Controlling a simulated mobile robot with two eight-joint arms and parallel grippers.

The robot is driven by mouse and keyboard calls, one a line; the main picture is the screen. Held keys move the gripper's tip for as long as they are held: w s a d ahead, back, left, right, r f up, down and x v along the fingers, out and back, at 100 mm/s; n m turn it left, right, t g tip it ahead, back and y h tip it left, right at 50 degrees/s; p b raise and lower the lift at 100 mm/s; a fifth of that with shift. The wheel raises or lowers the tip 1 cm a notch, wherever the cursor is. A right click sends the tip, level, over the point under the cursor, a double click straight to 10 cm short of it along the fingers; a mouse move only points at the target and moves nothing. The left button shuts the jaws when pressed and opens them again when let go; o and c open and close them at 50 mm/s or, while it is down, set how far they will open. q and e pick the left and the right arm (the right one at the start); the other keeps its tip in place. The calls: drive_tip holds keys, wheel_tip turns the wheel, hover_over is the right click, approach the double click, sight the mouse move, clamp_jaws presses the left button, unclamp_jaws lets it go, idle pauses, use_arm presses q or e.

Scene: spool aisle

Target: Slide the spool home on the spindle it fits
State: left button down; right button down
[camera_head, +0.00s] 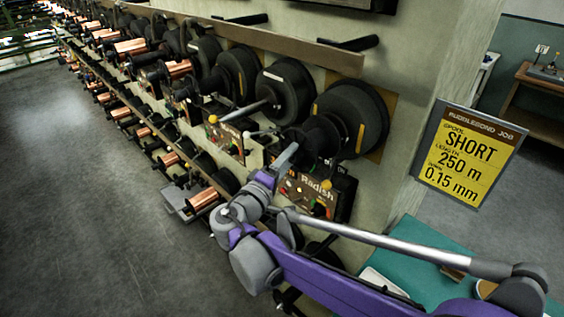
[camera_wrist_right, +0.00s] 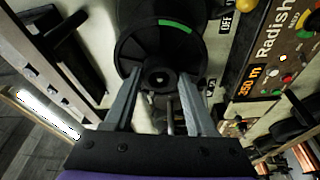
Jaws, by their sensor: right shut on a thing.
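A black spool (camera_head: 318,135) sits in front of a large black disc (camera_head: 365,105) on the nearest wall machine. My right gripper (camera_head: 286,155) is at the spool's outer end. In the right wrist view, the two grey fingers (camera_wrist_right: 163,108) reach either side of the spool's dark round end (camera_wrist_right: 160,79) and are shut on it. The disc behind it there carries a green mark (camera_wrist_right: 175,25). The spindle is hidden, so I cannot tell how far the spool is on it. My left gripper is not in view.
A control panel marked Radish (camera_head: 305,195) is just below the spool. More machines with black discs (camera_head: 285,90) and copper spools line the wall. A teal table (camera_head: 435,255) stands at right. The aisle floor (camera_head: 80,220) is clear.

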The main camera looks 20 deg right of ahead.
drive_tip(key=shift+w+d, duration=0.25)
drive_tip(key=shift+d, duration=0.45)
drive_tip(key=shift+w+d, duration=0.25)
drive_tip(key=shift+d, duration=0.4)
drive_tip(key=shift+c, duration=0.7)
unclamp_jaws()
drive_tip(key=shift+a, duration=0.1)
